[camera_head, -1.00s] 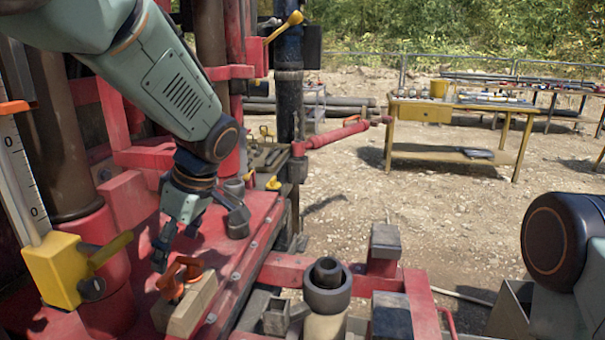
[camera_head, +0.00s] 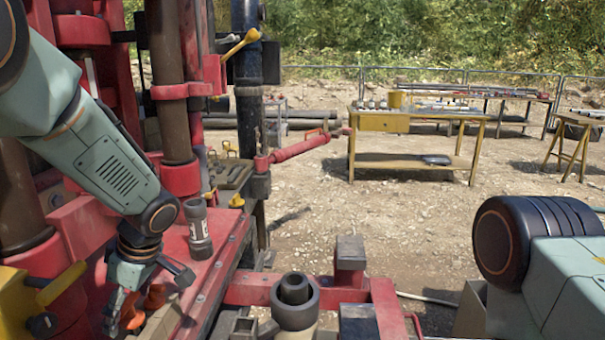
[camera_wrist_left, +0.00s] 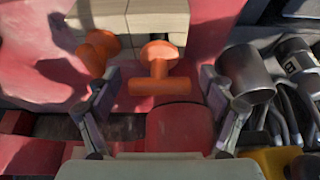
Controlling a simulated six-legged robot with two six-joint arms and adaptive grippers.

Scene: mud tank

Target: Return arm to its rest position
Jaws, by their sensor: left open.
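My left gripper (camera_head: 128,305) hangs over the red deck of the rig at the lower left of the head view. In the left wrist view its two fingers (camera_wrist_left: 160,105) are spread wide, with nothing gripped. An orange T-shaped handle (camera_wrist_left: 158,72) stands between and beyond the fingers, beside a pale wooden block (camera_wrist_left: 130,17). A second orange handle (camera_wrist_left: 97,50) is to its left. Orange also shows by the gripper in the head view (camera_head: 155,297). My right arm enters at the right edge of the head view; its gripper is out of frame.
A dark grey cylinder (camera_head: 198,230) stands upright on the red deck, right of my left wrist. A black-collared post (camera_head: 295,302) and red beams stand at the front. A yellow workbench (camera_head: 415,125) is farther back across open gravel.

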